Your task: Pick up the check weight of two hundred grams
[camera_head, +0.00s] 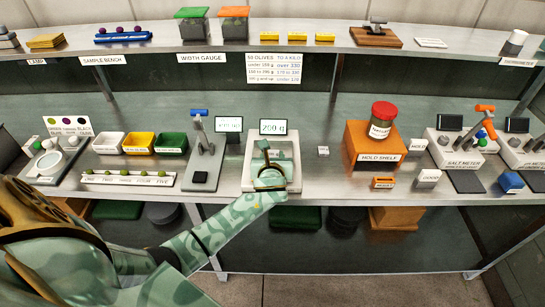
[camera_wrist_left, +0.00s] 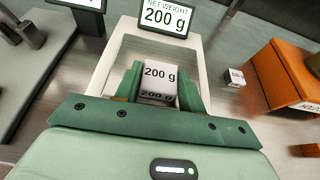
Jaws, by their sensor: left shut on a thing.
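The check weight (camera_wrist_left: 158,76) is a small white block marked "200 g". It shows in the left wrist view between the green fingers of my left gripper (camera_wrist_left: 160,92), which is shut on it. In the head view my left gripper (camera_head: 270,172) reaches over the white-framed scale (camera_head: 247,172) and hides the weight. The weight is within the scale's frame; whether it touches the pan I cannot tell. The scale's display (camera_head: 273,127) reads 200 g, and it also shows in the left wrist view (camera_wrist_left: 166,16). My right gripper is not in view.
A post-mounted gauge (camera_head: 202,150) stands left of the scale. A small white labelled block (camera_head: 323,151) lies to its right, then the orange mold shelf (camera_head: 375,146) with a red-lidded jar (camera_head: 382,120). An upper shelf (camera_head: 290,46) runs behind.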

